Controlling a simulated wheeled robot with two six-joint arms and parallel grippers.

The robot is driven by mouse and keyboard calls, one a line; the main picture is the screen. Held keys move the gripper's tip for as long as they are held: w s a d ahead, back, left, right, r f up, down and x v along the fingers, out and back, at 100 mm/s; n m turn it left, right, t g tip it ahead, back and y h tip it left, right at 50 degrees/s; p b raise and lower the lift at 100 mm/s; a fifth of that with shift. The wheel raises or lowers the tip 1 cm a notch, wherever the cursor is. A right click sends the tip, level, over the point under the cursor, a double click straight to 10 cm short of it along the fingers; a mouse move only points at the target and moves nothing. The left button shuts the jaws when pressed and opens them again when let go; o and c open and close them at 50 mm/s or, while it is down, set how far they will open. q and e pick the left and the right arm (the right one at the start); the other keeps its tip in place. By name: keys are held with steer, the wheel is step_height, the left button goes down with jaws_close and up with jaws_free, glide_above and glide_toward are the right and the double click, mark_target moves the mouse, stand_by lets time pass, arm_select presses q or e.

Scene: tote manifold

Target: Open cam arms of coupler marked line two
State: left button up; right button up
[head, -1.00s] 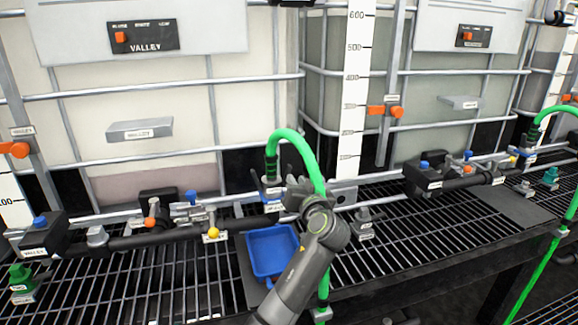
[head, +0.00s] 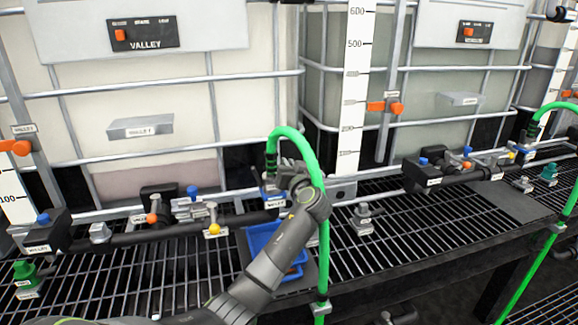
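A green hose (head: 310,160) arches up and ends in a dark ribbed sleeve that points down into a coupler with blue parts (head: 270,190), at the right end of the black manifold pipe (head: 180,235). A small label sits on the coupler, too small to read surely. My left gripper (head: 279,177) is at the coupler, just right of the hose end. Its wrist hides part of the coupler and hose, and the cam arms cannot be made out. Whether its fingers are apart or touch anything is unclear. My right gripper is not in view.
A blue tray (head: 262,236) sits below the coupler, partly behind my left arm. A yellow-handled valve (head: 214,228) is to the left. A capped grey fitting (head: 363,218) stands to the right. A second green hose (head: 545,250) is at far right.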

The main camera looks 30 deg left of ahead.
arm_select(q)
jaws_close()
steer(key=shift+w+d+f+m+p, duration=0.15)
steer(key=shift+w+d+f+m, duration=0.35)
steer(key=shift+m, duration=1.55)
steer(key=shift+w+d+f+m+p, duration=0.2)
steer(key=shift+f+m, duration=0.5)
steer(key=shift+m, duration=1.3)
steer(key=shift+w+d+f+m+p, duration=0.1)
steer(key=shift+w+d+f+m, duration=0.35)
steer(key=shift+m, duration=1.6)
steer(key=shift+a+f, duration=0.1)
steer(key=shift+f, duration=0.1)
steer(key=shift+o, duration=1.5)
jaws_free()
